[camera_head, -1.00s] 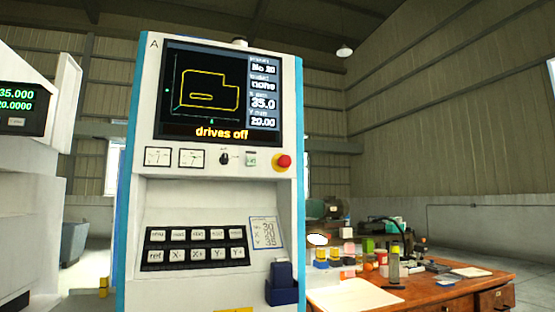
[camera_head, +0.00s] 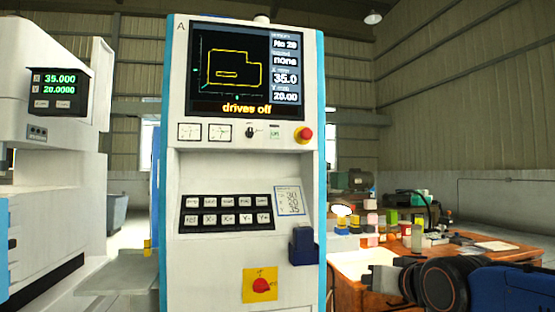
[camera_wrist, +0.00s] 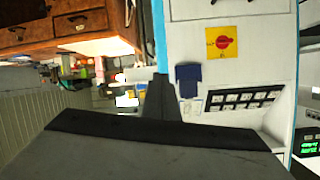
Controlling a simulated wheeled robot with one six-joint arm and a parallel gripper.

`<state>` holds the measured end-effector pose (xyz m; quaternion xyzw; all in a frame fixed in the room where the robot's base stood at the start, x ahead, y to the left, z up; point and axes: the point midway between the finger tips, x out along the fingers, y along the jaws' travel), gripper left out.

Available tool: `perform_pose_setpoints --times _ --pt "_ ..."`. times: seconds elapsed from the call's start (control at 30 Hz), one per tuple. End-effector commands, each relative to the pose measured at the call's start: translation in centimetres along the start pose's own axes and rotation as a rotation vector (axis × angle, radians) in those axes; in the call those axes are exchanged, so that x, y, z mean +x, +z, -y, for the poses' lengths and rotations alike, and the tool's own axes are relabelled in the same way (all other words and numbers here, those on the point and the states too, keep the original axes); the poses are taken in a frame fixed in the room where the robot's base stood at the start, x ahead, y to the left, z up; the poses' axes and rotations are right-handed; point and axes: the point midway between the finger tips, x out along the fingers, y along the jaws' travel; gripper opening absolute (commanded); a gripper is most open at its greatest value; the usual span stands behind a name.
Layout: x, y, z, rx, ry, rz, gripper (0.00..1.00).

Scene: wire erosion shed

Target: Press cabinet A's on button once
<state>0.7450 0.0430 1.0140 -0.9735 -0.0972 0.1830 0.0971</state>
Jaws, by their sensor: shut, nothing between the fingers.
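Cabinet A (camera_head: 240,165) is tall and white with blue edges and an "A" at its top left. Its screen (camera_head: 243,70) reads "drives off". Below are two gauges, a black selector knob (camera_head: 250,132), a small pale square with green marking (camera_head: 274,132) and a red mushroom button (camera_head: 303,135). A dark key panel (camera_head: 226,212) has two rows of white keys; I cannot read an "on" label. My gripper (camera_head: 372,278) is shut and empty, right of the cabinet and apart from it. In the wrist view my gripper (camera_wrist: 156,95) points toward the cabinet (camera_wrist: 255,65), which appears turned.
A red rotary switch (camera_head: 261,285) on a yellow plate is low on the cabinet. A blue holder (camera_head: 302,246) juts from its right front. A cluttered wooden desk (camera_head: 345,297) stands right, behind my arm. Another white machine (camera_head: 60,150) stands left.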

Motion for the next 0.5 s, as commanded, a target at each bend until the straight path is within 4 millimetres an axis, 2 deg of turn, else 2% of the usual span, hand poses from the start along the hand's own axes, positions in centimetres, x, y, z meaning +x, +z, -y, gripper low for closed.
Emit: perform_pose_setpoints --times 0.03,0.2,0.5 --pt "0.8 -1.9 1.3 0.008 -0.025 -0.043 0.0" --pt "2.5 -8.1 5.3 0.052 -0.109 -0.201 0.0" --pt "3.8 -18.9 13.2 0.153 -0.285 -0.492 0.0"
